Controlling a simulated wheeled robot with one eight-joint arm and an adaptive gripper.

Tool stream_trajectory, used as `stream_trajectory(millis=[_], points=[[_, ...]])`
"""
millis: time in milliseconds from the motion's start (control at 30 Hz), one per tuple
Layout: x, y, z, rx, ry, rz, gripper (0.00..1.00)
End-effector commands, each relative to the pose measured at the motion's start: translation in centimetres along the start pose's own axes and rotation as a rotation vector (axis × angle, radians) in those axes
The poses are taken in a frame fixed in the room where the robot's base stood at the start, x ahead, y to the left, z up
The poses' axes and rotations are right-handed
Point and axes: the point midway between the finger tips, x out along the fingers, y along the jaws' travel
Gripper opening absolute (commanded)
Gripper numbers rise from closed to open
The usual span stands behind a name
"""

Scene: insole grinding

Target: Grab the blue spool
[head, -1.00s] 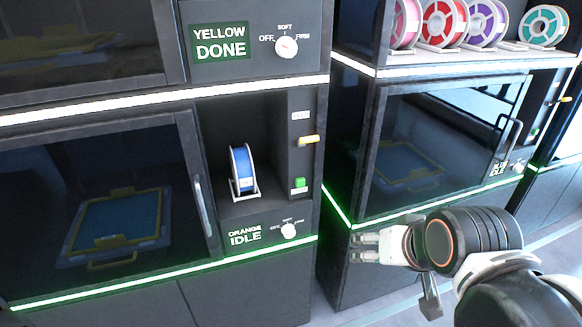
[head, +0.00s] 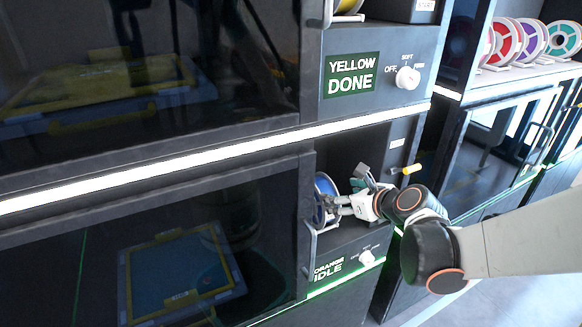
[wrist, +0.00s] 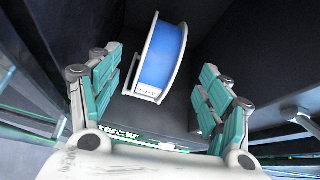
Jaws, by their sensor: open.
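The blue spool (head: 326,198) with white rims stands upright in the small open bay beside the lower left printer, above the "ORANGE IDLE" label (head: 329,270). My gripper (head: 338,206) reaches into this bay from the right, and its fingers partly cover the spool in the head view. In the wrist view the spool (wrist: 162,60) stands ahead, between the two teal-padded fingers of my gripper (wrist: 158,100). The fingers are spread apart, with a gap on each side of the spool. No contact shows.
The bay has dark walls close around my gripper. Another knob (head: 407,78) is above. Several spools (head: 530,40) stand on a shelf at the back right.

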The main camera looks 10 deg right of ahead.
Motion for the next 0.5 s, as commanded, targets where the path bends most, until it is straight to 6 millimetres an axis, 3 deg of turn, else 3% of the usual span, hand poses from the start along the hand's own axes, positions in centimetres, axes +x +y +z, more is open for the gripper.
stream_trajectory(millis=[167, 500], points=[[0.8, -0.2, -0.8, 0.119, -0.011, 0.01, 0.72], [6.8, -0.1, -0.8, 0.121, -0.011, 0.013, 0.72]])
